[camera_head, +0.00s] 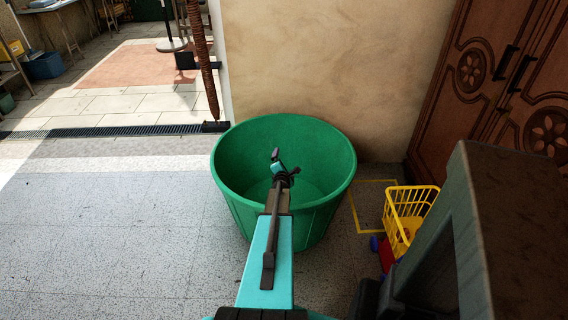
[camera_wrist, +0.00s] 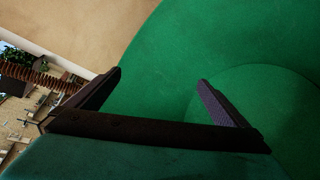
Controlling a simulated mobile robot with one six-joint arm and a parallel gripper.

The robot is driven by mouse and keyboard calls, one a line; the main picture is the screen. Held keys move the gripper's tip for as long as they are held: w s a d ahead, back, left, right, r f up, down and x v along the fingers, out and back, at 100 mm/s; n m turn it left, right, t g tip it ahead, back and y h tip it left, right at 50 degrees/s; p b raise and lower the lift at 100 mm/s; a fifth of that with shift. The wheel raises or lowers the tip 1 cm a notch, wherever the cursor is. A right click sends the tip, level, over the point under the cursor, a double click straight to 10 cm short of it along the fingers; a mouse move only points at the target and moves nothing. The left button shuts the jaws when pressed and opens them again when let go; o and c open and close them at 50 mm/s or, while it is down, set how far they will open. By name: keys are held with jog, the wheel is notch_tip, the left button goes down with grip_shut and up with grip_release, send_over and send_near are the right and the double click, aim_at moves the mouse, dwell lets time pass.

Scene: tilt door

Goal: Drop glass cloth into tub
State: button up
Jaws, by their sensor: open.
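The green round tub (camera_head: 235,170) stands on the floor ahead of me, against the beige wall. My gripper (camera_head: 280,168) is over the tub's opening. In the wrist view my gripper (camera_wrist: 160,76) has its two fingers spread wide with nothing between them. Behind them the tub's green inner wall (camera_wrist: 165,45) and part of its round bottom (camera_wrist: 270,110) show bare. I see no glass cloth in either view. My arm hides part of the tub's near side and bottom.
A yellow toy basket (camera_head: 410,205) stands to the right of the tub, near a yellow outline on the floor. A carved wooden cabinet (camera_head: 500,75) is at the right. The grey floor (camera_head: 110,230) to the left is clear.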

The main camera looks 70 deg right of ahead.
jog(key=b+v, duration=0.1)
jog(key=v, duration=1.1)
dwell(0.4)
jog(key=shift+r, duration=0.1)
dwell(1.0)
